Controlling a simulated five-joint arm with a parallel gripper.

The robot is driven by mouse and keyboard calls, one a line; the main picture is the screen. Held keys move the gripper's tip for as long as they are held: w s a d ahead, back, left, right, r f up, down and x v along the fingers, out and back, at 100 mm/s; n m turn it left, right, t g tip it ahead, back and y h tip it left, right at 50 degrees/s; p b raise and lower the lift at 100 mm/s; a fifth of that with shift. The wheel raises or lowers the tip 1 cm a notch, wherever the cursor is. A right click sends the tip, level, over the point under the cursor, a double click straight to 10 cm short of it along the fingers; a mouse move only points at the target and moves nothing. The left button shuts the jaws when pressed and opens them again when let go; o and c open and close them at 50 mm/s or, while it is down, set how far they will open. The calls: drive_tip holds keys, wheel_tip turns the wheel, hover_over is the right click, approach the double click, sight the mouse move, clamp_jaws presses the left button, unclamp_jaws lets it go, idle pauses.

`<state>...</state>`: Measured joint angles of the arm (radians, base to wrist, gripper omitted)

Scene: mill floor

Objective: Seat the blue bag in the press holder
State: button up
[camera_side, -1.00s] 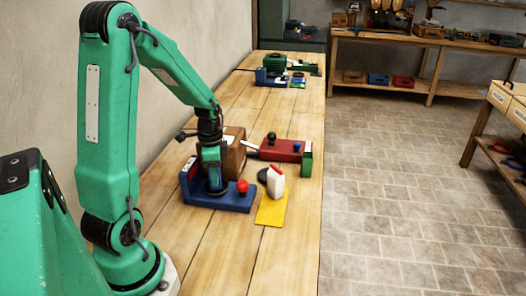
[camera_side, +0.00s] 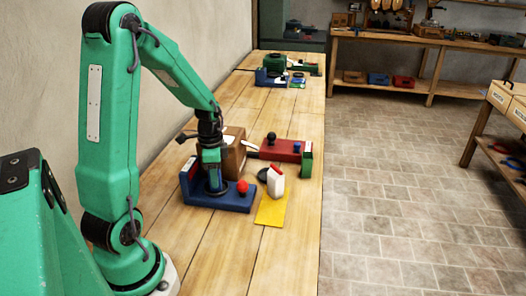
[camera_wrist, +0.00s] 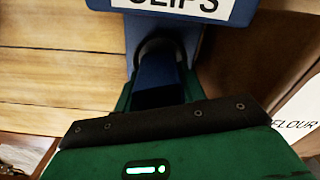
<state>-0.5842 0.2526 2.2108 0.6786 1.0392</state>
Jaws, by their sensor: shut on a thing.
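My gripper (camera_side: 212,172) points straight down over a blue press base (camera_side: 236,202) with a red knob. It is shut on a narrow blue thing, which I take to be the blue bag (camera_wrist: 158,72). In the wrist view its far end meets a dark round ring beside the blue plate lettered "CLIPS" (camera_wrist: 185,8). In the side view the gripper hides most of the bag and the holder. I cannot tell how deep the bag sits.
A brown box (camera_side: 234,152) stands just behind the gripper. A red block (camera_side: 282,151) with a dark knob lies beyond it. A white bottle-like item (camera_side: 276,183) stands by a yellow sheet (camera_side: 271,210). The bench front is clear.

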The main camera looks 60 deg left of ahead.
drive_tip(key=shift+f, duration=0.35)
drive_tip(key=o, duration=0.8)
drive_tip(key=shift+c, duration=0.2)
drive_tip(key=shift+r, duration=0.15)
drive_tip(key=shift+r, duration=5.4)
drive_tip(key=s+d+r+n+t, duration=0.2)
drive_tip(key=s+d+r, duration=0.1)
drive_tip(key=d, duration=0.6)
drive_tip(key=s+d+r+n+t, duration=0.3)
drive_tip(key=d+r, duration=0.2)
drive_tip(key=d, duration=0.5)
drive_tip(key=shift+s+t, duration=0.3)
drive_tip(key=shift+s, duration=0.05)
